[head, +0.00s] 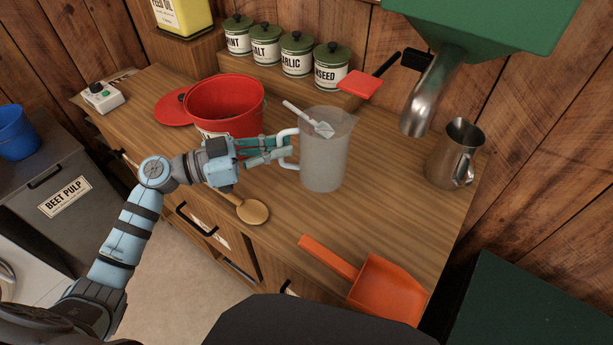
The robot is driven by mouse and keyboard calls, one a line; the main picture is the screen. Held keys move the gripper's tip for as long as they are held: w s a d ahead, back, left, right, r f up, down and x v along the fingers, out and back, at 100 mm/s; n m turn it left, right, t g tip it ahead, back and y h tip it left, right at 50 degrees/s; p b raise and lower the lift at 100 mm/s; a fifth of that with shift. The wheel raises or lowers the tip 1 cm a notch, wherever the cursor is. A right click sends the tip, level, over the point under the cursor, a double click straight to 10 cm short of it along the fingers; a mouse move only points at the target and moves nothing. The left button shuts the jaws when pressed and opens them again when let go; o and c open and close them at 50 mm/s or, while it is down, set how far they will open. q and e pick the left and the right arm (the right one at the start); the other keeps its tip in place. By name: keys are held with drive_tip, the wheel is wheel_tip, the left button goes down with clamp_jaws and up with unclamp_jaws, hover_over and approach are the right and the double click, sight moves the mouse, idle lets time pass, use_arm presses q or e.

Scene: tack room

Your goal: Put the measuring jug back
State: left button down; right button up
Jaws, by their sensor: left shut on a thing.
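The measuring jug (325,165) is a tall translucent jug with a pale handle on its left side. It is upright over the middle of the wooden counter; I cannot tell whether its base touches the wood. My left gripper (284,146) comes in from the left and is shut on the jug's handle. A small white scoop (309,119) shows at the jug's mouth, its head seemingly inside. My right gripper is not in view.
A red bucket (234,99) stands just behind my left gripper. A steel jug (454,154) stands right, near a metal spout (430,92). Several lidded canisters (296,54) line the back.

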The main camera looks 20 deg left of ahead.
sight(300, 171)
use_arm(q)
drive_tip(key=s+f, duration=0.1)
drive_tip(key=f, duration=0.2)
drive_tip(key=shift+s+a, duration=0.1)
drive_tip(key=shift+s, duration=0.3)
wheel_tip(300, 171, down, 3)
drive_tip(key=shift+f+b, duration=0.1)
drive_tip(key=shift+b, duration=0.25)
drive_tip(key=shift+w+f, duration=0.2)
drive_tip(key=shift+f, duration=0.1)
drive_tip(key=shift+w, duration=0.15)
drive_tip(key=c, duration=2.1)
unclamp_jaws()
drive_tip(key=o, duration=0.4)
drive_tip(key=shift+s+r, duration=0.1)
drive_tip(key=shift+s, duration=0.1)
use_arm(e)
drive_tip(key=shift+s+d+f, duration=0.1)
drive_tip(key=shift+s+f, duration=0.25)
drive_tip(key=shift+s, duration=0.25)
